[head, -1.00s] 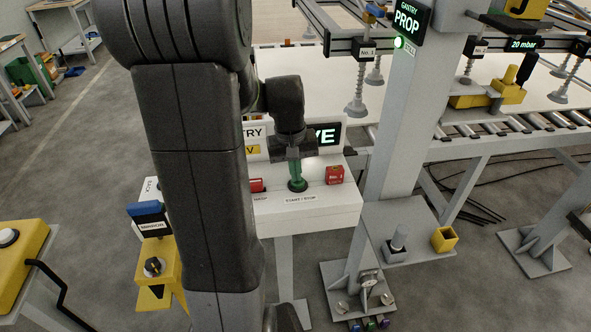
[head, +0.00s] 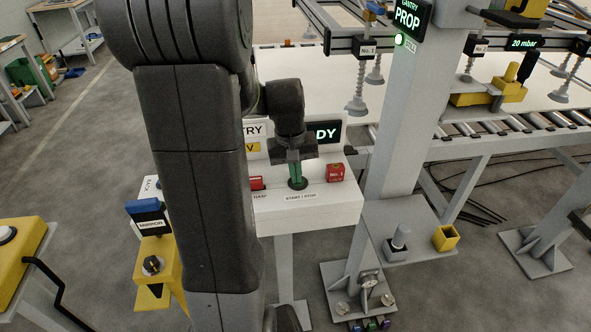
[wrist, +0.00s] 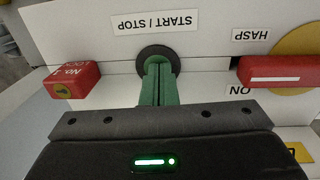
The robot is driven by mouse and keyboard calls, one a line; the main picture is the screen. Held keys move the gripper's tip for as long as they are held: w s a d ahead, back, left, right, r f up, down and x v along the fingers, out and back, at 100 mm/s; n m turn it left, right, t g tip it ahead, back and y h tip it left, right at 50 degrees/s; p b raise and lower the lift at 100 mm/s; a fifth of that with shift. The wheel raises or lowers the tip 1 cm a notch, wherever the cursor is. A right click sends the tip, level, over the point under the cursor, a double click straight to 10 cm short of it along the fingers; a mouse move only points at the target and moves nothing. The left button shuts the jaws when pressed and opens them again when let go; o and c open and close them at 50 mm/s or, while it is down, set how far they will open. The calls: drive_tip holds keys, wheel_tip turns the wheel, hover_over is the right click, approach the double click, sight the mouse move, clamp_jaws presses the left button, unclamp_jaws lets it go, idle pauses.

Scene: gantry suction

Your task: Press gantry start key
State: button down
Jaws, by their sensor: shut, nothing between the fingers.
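The start key, labelled START / STOP, is on a white console (head: 330,205). Its round black surround (wrist: 158,56) shows in the wrist view and also in the head view (head: 298,185). My gripper (head: 297,180) is shut, its green fingers together and empty, pointing at the key. In the wrist view the fingertips (wrist: 160,68) overlap the surround and hide the key's middle. I cannot tell whether they touch it. The console display (head: 327,132) behind my gripper shows letters ending in DY; the rest is hidden.
A red No. 1 lock block (head: 335,173) stands right of the key; a red block by the HASP label (wrist: 280,74) lies on the other side. A grey gantry post (head: 400,130) rises right of the console. A yellow selector box (head: 160,262) is at left.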

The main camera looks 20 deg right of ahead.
wheel_tip(320, 180, up, 14)
drive_tip(key=a+p, duration=0.1)
drive_tip(key=shift+w+p, duration=0.25)
drive_tip(key=shift+p, duration=0.15)
drive_tip(key=shift+a+f, duration=0.1)
drive_tip(key=shift+f, duration=0.1)
idle(1.2)
drive_tip(key=f, duration=0.8)
drive_tip(key=shift+s+d, duration=0.15)
drive_tip(key=shift+d, duration=0.25)
drive_tip(key=shift+b, duration=1.05)
wheel_tip(320, 180, up, 9)
drive_tip(key=shift+a+f, duration=0.2)
drive_tip(key=shift+a, duration=0.15)
